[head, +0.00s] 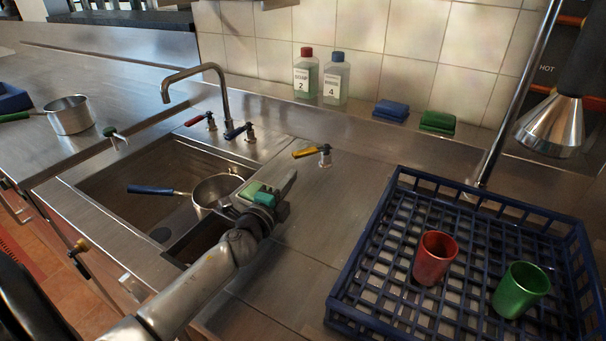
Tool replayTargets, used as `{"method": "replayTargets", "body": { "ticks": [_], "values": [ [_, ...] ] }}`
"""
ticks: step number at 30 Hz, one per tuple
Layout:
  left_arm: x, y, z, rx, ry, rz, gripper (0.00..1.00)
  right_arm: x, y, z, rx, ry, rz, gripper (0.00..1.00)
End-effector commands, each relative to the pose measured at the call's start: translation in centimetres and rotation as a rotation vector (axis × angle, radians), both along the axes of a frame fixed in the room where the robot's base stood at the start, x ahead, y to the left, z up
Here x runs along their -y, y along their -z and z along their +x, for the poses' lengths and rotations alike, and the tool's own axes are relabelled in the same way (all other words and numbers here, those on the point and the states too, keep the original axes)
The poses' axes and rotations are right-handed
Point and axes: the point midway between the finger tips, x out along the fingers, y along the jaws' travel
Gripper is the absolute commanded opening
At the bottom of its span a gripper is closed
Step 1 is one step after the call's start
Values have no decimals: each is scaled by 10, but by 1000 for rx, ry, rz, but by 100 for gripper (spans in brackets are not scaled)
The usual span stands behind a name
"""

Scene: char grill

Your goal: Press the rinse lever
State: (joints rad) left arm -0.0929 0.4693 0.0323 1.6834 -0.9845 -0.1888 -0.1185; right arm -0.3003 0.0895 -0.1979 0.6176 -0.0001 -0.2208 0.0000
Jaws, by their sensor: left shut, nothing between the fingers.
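Several levers stand around the sink (120,190): one with a red handle (194,120), one with a blue handle (236,132), one with a yellow handle (306,152) on the counter right of the basin, and one with a green handle (110,131) at the left rim. No label shows which is the rinse lever. My left gripper (288,182) is shut and empty, over the sink's right edge, in front of the yellow-handled lever and apart from it in the picture. My right gripper is not in view.
A pot with a blue handle (152,190) sits in the basin under the curved faucet (222,82). A blue rack (345,270) with a red cup (435,257) and a green cup (521,290) is at right. A metal spray head (552,124) hangs above. Two bottles (335,80) stand behind.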

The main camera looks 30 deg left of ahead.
Motion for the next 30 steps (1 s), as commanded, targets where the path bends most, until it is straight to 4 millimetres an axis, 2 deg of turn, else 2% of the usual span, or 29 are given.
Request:
{"method": "replayTargets", "body": {
  "ticks": [3, 12, 25, 30],
  "values": [
    [-4, 1, -18, -2, 1, 0, 0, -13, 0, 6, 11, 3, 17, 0],
    [-11, 1, -41, -1, 2, 0, 0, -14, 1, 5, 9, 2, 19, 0],
    [-13, 0, -43, 0, 0, -1, 0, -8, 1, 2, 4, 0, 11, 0],
    [-17, -1, -32, 3, -27, 1, 0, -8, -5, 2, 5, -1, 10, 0]
  ]
}}
